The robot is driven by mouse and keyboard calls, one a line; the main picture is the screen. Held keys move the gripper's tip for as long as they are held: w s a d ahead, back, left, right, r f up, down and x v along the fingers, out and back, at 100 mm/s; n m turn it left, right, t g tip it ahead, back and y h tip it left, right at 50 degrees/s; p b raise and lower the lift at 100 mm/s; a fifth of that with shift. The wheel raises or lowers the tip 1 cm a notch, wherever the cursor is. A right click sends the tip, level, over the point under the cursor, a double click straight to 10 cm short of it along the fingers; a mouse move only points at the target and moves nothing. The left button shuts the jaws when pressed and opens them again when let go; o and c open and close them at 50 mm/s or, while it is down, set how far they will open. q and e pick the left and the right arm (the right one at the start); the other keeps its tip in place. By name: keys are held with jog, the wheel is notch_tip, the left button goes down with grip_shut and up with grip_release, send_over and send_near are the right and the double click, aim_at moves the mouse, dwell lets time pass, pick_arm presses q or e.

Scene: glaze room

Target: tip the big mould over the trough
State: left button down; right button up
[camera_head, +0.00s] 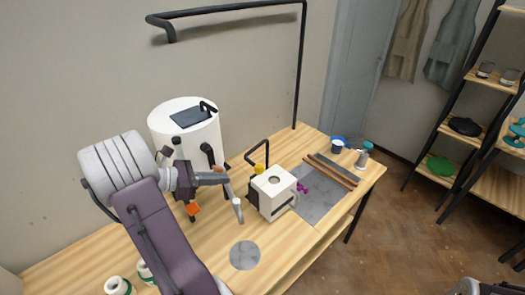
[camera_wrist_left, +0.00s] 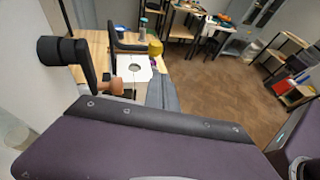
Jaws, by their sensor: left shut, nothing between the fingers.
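I cannot make out a trough.
A black bent bar (camera_head: 257,151) rises behind the block near a yellow object (camera_wrist_left: 155,47). A grey slab (camera_head: 315,204) with sticks and purple pieces lies to the right. A round grey disc (camera_head: 244,255) lies in front. Green-and-white rolls (camera_head: 118,286) stand front left.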

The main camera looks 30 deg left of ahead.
pick_arm(q)
jog(key=s+a+r+n+t+y, duration=0.1)
jog(key=s+a+r+n, duration=0.1)
jog(key=s, duration=0.4)
jog(key=w+a+r+p+x, duration=0.1)
jog(key=p+x, duration=0.2)
jog(key=x, duration=1.1)
jog(key=shift+w+d, duration=0.2)
jog(key=shift+w, duration=0.2)
pick_arm(e)
jog(key=r, duration=0.2)
jog(key=s+r, duration=0.1)
jog(key=r, duration=0.1)
jog(key=shift+s+d, duration=0.1)
jog(key=shift+d, duration=0.3)
pick_arm(q)
jog(key=shift+r, duration=0.1)
pick_arm(e)
jog(key=shift+r, duration=0.15)
